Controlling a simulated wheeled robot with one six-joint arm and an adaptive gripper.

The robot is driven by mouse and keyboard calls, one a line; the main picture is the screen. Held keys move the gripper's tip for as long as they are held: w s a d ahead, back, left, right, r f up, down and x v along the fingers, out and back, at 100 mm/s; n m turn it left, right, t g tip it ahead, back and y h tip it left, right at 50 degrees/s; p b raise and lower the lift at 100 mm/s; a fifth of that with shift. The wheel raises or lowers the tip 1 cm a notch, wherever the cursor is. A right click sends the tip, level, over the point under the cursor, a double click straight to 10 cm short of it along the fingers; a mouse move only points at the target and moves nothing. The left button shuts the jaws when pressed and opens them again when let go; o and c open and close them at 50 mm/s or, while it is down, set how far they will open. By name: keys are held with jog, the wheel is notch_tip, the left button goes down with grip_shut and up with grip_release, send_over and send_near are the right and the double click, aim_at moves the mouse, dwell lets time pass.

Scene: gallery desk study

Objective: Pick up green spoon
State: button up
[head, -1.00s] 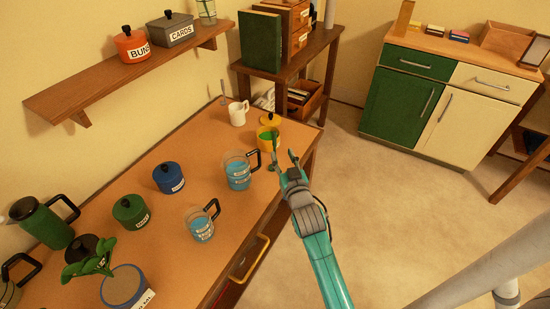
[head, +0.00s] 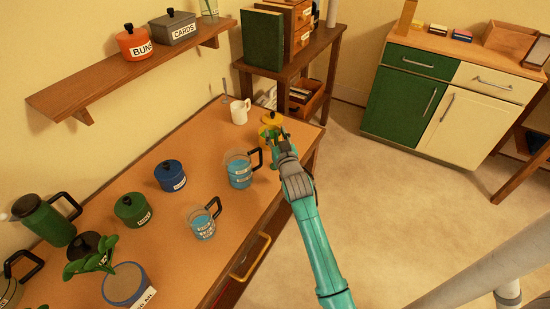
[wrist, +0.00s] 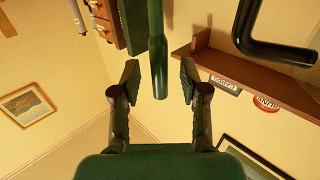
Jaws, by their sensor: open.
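The green spoon's handle (wrist: 158,62) comes down from the top of the wrist view. Its rounded end lies between the two fingers of my gripper (wrist: 160,82), with a gap on each side. In the head view my gripper (head: 274,136) is at the desk's far right corner, in front of the yellow lidded pot (head: 271,118). There it covers most of the spoon, so I cannot tell what the spoon's other end rests in or on. My gripper is open and holds nothing.
A glass cup of blue liquid (head: 239,170) stands close left of my gripper; its black handle (wrist: 262,38) looms in the wrist view. A white mug (head: 240,111) is behind. Another glass cup (head: 203,222) and a blue pot (head: 170,175) stand nearer on the desk (head: 185,145).

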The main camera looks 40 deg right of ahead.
grip_shut()
